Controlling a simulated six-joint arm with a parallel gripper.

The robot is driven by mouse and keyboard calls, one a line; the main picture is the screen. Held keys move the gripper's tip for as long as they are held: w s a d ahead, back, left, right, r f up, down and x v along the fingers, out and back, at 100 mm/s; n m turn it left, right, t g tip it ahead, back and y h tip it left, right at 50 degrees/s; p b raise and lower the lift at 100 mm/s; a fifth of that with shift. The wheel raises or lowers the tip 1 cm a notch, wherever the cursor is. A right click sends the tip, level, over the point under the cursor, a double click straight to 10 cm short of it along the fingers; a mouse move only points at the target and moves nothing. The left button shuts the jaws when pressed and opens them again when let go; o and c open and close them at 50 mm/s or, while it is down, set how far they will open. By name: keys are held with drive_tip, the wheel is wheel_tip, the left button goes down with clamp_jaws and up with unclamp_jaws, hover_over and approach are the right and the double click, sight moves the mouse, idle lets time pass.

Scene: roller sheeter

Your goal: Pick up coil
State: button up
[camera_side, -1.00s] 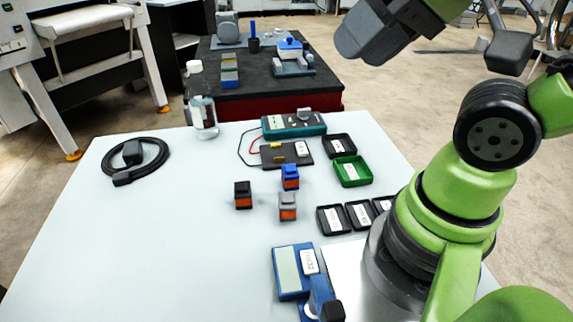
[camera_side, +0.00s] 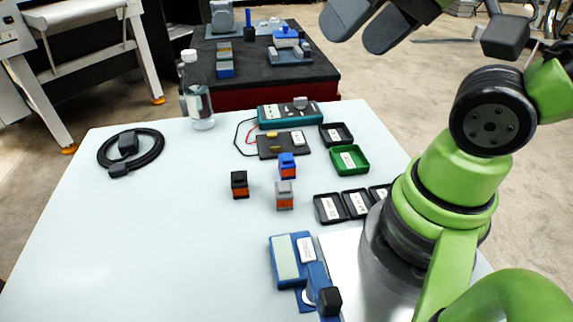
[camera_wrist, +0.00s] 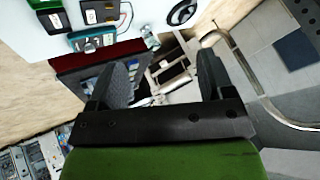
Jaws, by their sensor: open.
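Three small blocks with copper-orange bands, which look like coils, stand on the white table: a black-topped one (camera_side: 239,185), a blue-topped one (camera_side: 287,167) and a grey-topped one (camera_side: 284,195). They stand apart from each other. A looped black cable (camera_side: 131,152) lies at the table's left; it also shows in the wrist view (camera_wrist: 183,12). My gripper (camera_side: 353,36) is raised high at the top of the side view, well away from the blocks. In the wrist view my gripper (camera_wrist: 163,63) has its fingers wide apart with nothing between them. The blocks are not in the wrist view.
A clear bottle (camera_side: 197,95), a teal meter (camera_side: 287,114) and a dark board (camera_side: 281,144) stand at the back. A green tray (camera_side: 348,160) and several black trays (camera_side: 328,208) lie right. A blue device (camera_side: 288,262) is in front. The table's left front is bare.

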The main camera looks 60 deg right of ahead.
drive_tip(key=w+d+f+m+g, duration=0.1)
drive_tip(key=w+f+m+g, duration=0.1)
drive_tip(key=w+m, duration=0.35)
drive_tip(key=m+g+h, duration=0.2)
drive_tip(key=m+g, duration=0.3)
drive_tip(key=m, duration=1.2)
hover_over(283, 157)
drive_tip(key=f, duration=1.8)
drive_tip(key=shift+a+f, duration=0.25)
drive_tip(key=shift+f, duration=0.1)
wheel_tip(283, 157, down, 4)
drive_tip(key=shift+f, duration=0.2)
drive_tip(key=f, duration=0.5)
drive_tip(key=shift+d+f, duration=0.25)
drive_tip(key=shift+f, duration=0.1)
drive_tip(key=c, duration=1.1)
drive_tip(key=shift+r, duration=0.1)
